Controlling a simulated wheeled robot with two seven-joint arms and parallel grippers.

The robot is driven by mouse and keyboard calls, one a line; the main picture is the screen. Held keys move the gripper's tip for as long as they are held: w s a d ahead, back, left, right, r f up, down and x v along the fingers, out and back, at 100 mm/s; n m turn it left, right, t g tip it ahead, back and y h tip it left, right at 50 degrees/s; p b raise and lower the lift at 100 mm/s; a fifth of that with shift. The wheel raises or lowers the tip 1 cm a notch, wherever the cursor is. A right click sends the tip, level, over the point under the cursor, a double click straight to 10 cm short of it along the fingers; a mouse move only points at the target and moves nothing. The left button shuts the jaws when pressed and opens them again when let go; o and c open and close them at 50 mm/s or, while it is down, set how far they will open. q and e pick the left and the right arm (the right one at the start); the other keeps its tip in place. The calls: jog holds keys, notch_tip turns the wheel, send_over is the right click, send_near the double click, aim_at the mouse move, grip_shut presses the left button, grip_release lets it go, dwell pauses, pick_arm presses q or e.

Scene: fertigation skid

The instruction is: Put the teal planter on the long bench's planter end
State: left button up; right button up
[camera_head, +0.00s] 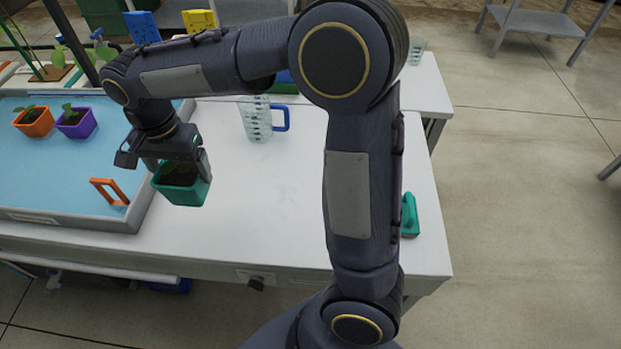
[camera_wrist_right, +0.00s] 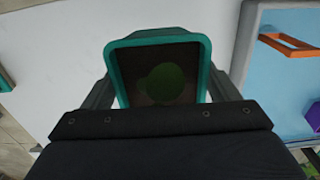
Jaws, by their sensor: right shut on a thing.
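The teal planter (camera_head: 182,191) is a small square pot with dark soil. In the right wrist view the teal planter (camera_wrist_right: 203,78) shows its rim, soil and a dim green plant between my fingers. My right gripper (camera_head: 178,167) is shut on it, with a finger at each side; the fingers also show in the wrist view (camera_wrist_right: 158,92). The planter is upright or nearly so, over the white bench top (camera_head: 260,215) just right of the blue tray. I cannot tell whether its base touches the bench. My left gripper is out of view.
The blue-floored tray (camera_head: 75,225) holds an orange planter (camera_head: 34,122), a purple planter (camera_head: 76,123) and an orange handle (camera_head: 108,191). A clear jug (camera_head: 257,122) with a blue handle stands behind. A teal-green tool (camera_head: 409,215) lies at the right edge. Mid-bench is clear.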

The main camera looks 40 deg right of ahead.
jog(key=shift+s+a, duration=0.15)
jog(key=shift+a, duration=0.35)
jog(key=shift+s+d, duration=0.1)
jog(key=shift+s+d+f+b, duration=0.1)
jog(key=shift+s+d+f, duration=0.55)
jog(key=shift+d+f, duration=1.5)
jog(key=shift+s+d+f+b, duration=0.1)
jog(key=shift+s+d+f, duration=0.55)
jog(key=shift+d+f, duration=1.5)
jog(key=shift+s+d+f+b, duration=0.1)
jog(key=shift+s+d+f, duration=0.55)
jog(key=shift+d+f, duration=1.5)
